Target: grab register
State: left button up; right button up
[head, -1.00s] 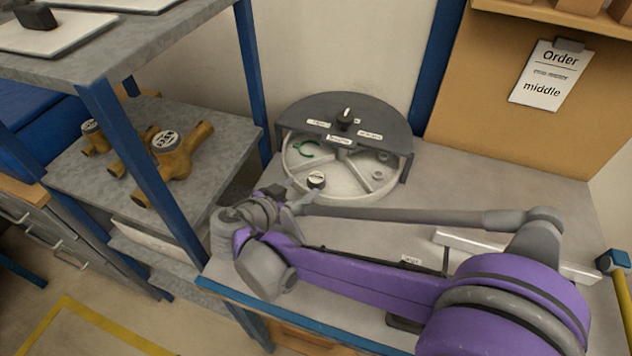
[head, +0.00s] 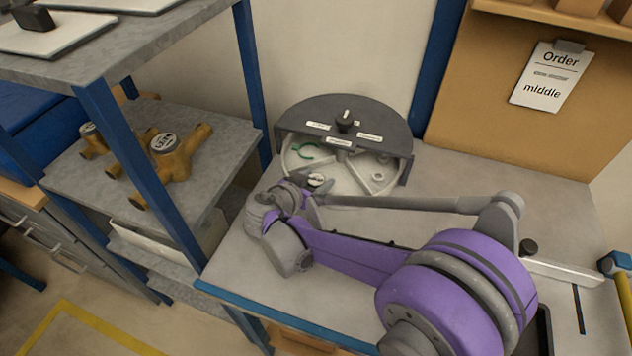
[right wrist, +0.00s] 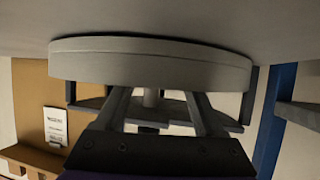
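The register (head: 315,179), a small dark round piece with a pale top, sits in the front compartment of the round white carousel tray (head: 345,182). A dark half-round cover (head: 355,111) with a knob spans the tray's back. My right gripper (head: 308,197) is at the tray's front edge, close to the register; my wrist hides its fingertips. In the right wrist view, which looks upside down, my right gripper (right wrist: 160,100) has its two fingers spread, at the tray's rim (right wrist: 150,68). I see nothing held; the register cannot be made out there. My left gripper is out of view.
A shelf (head: 225,145) with brass meter bodies (head: 175,155) stands to the left, its blue post close to my arm. An order sheet (head: 545,78) reading "middle" hangs on the back board. The bench (head: 245,255) is clear at front left.

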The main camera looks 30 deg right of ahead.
grip_shut()
